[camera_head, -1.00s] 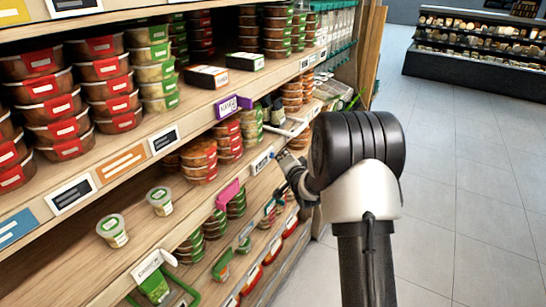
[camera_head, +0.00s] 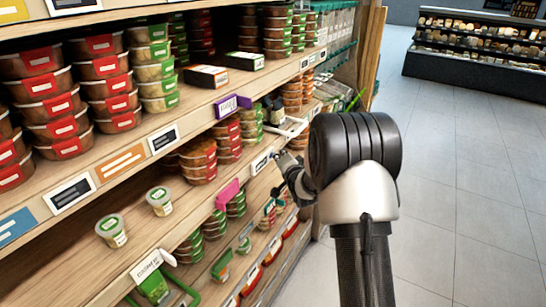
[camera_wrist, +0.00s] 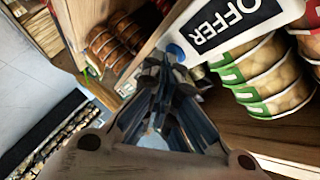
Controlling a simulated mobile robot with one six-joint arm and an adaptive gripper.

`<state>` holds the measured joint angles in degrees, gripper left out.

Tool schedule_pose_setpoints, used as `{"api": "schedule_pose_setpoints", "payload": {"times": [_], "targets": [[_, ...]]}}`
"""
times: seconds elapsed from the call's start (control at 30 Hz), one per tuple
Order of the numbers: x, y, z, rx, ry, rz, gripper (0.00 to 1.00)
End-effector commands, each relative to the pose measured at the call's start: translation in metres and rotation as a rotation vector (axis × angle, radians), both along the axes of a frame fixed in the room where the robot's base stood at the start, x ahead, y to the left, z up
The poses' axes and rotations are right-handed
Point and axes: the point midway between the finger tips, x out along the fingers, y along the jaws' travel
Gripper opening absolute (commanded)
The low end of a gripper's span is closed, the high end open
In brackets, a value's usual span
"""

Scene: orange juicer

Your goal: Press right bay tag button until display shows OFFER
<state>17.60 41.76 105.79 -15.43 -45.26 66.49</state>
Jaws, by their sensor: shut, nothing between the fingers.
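The price tag (camera_wrist: 235,22) on the shelf edge shows the word OFFER in white on a dark display in the wrist view, rotated in the picture. It also shows small in the head view (camera_head: 262,161). A round blue button (camera_wrist: 175,51) sits at the tag's end. My gripper (camera_wrist: 168,64) is shut and empty, its tips right by the button; I cannot tell whether they touch it. In the head view my gripper (camera_head: 278,156) is at the tag's right end, partly hidden by my own arm.
Stacked tubs with green labels (camera_wrist: 262,75) stand close to the tag in the wrist view. A purple tag (camera_head: 228,105) and a pink tag (camera_head: 228,194) stick out from the shelf edges. Open tiled floor (camera_head: 470,200) lies to the right of the shelving.

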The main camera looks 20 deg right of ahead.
Motion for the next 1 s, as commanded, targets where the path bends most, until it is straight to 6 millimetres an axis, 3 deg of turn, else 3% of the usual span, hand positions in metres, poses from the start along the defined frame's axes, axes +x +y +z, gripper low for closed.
{"api": "schedule_pose_setpoints", "payload": {"times": [0.83,1.0], "targets": [[-0.014,-0.011,0.0,0.0,0.0,0.0,0.0],[-0.026,-0.021,0.0,-0.001,0.001,-0.003,0.0]]}}
